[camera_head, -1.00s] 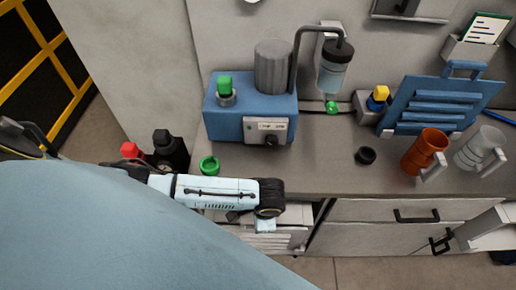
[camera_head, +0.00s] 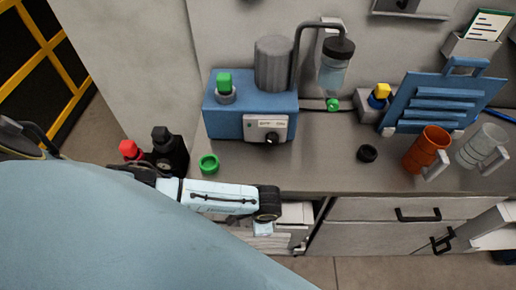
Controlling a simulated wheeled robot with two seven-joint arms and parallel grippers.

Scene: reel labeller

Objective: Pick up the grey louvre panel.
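A blue louvred panel (camera_head: 432,104) with a blue handle on top leans upright at the back right of the counter. It has several horizontal slats, and I see no panel of this kind in grey. My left arm comes in from the left, over the counter's front edge. It ends in view at a dark joint with a light blue piece below it, well to the left of the panel. No fingers of my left gripper show. My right gripper is not in view.
An orange mug (camera_head: 426,150) and a clear mug (camera_head: 482,146) stand in front of the panel. A yellow-topped blue item (camera_head: 379,96) is at its left. A black ring (camera_head: 367,153), green ring (camera_head: 208,164) and blue machine (camera_head: 250,118) are on the grey counter (camera_head: 320,170).

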